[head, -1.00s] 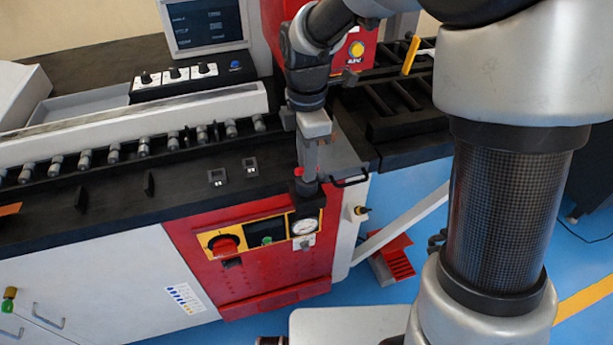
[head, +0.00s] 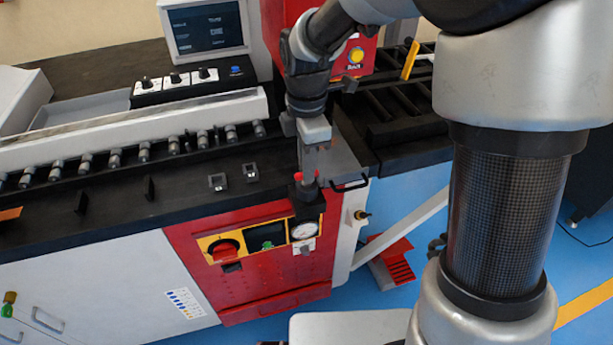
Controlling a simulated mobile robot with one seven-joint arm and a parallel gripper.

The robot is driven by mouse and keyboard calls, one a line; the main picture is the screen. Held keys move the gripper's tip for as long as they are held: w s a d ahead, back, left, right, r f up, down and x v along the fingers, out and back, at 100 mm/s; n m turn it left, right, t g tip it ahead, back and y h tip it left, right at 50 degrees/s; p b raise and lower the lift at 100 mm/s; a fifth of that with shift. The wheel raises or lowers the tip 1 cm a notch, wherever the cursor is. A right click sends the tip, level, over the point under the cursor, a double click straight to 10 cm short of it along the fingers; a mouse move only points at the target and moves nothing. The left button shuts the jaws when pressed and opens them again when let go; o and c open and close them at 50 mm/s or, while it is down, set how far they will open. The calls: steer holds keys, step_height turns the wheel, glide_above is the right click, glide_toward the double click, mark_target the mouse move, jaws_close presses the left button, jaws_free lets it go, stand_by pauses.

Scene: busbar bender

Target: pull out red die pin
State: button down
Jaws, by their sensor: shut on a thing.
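The red die pin (head: 298,177) shows as a small red head just above a dark block at the front edge of the bender's bed, left of the red front panel's right end. My gripper (head: 309,178) points down over it, its fingers shut on the pin's head. The fingers hide most of the pin, and only bits of red show beside them. I cannot tell how deep the pin's shaft sits. The dark block (head: 308,207) stands directly below the fingertips.
A pressure gauge (head: 303,231) and a red knob (head: 224,250) are on the front panel. A grey plate with a black handle (head: 350,186) lies right of the gripper. Rollers (head: 115,158) line the bed at left. A red pedal (head: 393,263) stands on the blue floor.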

steer(key=shift+r, duration=0.25)
steer(key=shift+r+p, duration=1.7)
steer(key=shift+r, duration=0.1)
step_height(320, 180, up, 5)
steer(key=p, duration=0.4)
